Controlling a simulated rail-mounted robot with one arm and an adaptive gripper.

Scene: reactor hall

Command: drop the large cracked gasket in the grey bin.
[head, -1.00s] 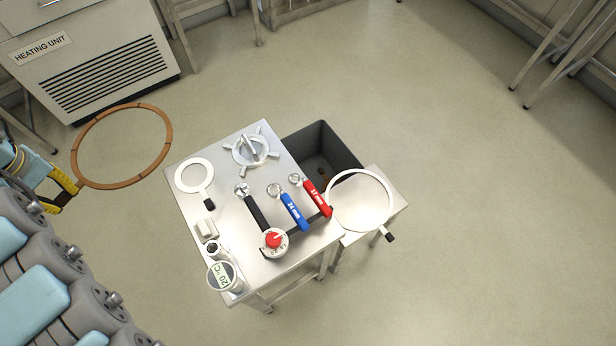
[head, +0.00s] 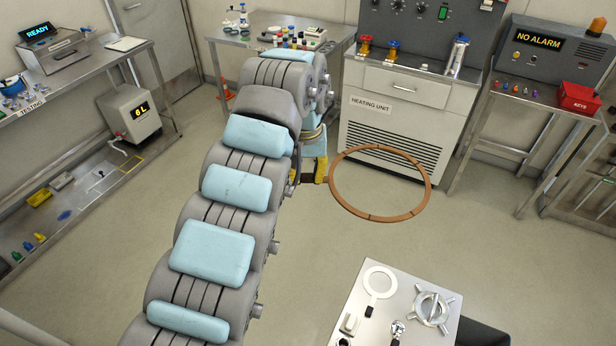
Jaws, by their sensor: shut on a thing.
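The large cracked gasket (head: 426,200) is a wide orange-brown ring with dark crack marks across its band. It is held in the air, roughly level, in front of the heating unit. My gripper (head: 326,178), with yellow fingers, is shut on the gasket's left edge. My arm comes up from the lower left and partly hides the gripper. The grey bin (head: 484,334) shows only as a dark corner at the bottom edge, right of the small steel table; its inside is mostly cut off.
The small steel table (head: 372,318) holds a white ring tool, a valve handwheel (head: 431,308) and wrenches. The heating unit (head: 385,125) stands behind the gasket. Benches line the left and right walls. The floor between the gasket and the small table is clear.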

